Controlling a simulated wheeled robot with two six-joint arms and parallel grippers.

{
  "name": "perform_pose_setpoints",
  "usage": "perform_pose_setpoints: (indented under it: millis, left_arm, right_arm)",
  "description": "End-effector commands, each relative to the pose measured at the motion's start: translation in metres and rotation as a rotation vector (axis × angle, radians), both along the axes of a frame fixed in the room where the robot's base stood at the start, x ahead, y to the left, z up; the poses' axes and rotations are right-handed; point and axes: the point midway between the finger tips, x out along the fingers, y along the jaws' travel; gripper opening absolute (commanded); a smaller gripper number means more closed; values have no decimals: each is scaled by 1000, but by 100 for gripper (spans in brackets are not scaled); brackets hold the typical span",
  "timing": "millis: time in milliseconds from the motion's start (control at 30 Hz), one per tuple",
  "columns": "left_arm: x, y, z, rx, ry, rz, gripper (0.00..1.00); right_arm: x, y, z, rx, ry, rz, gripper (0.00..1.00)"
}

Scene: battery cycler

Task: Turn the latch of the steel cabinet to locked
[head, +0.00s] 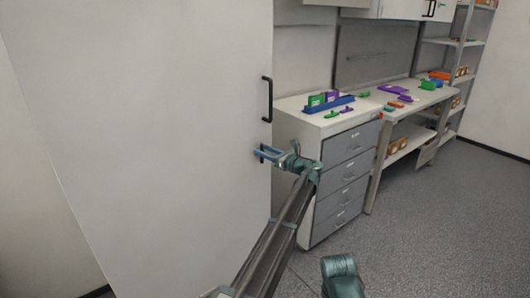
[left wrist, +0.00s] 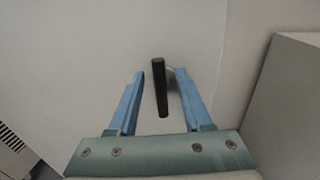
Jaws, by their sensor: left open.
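The steel cabinet (head: 150,120) is the tall pale door front filling the left of the head view. It has a black vertical handle (head: 268,99) near its right edge. Below the handle is the small dark latch (head: 262,153), partly covered by my left gripper (head: 268,153). In the left wrist view the latch (left wrist: 160,88) is a black bar standing nearly upright on the pale door. My left gripper (left wrist: 158,85) is open, with its blue fingers on either side of the bar and visible gaps to both. My right gripper's jaws are not visible.
A white drawer unit (head: 345,180) with grey drawers stands right of the cabinet, close to my left arm. A bench (head: 410,108) with colored parts and a shelf rack (head: 465,50) are further right. The grey floor (head: 440,230) at right is clear.

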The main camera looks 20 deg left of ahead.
Motion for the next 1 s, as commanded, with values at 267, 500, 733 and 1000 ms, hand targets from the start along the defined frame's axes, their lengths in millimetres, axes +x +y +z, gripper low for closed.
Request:
perform_pose_setpoints:
  millis: [267, 500, 733, 1000]
  left_arm:
    - [0, 0, 0, 0, 0, 0, 35]
    - [0, 0, 0, 0, 0, 0, 0]
    - [0, 0, 0, 0, -1, 0, 0]
    - [-2, 1, 1, -43, -54, 0, 0]
  right_arm:
    - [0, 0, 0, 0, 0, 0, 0]
    - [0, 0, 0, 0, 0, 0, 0]
    - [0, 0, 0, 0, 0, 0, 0]
    - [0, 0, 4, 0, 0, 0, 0]
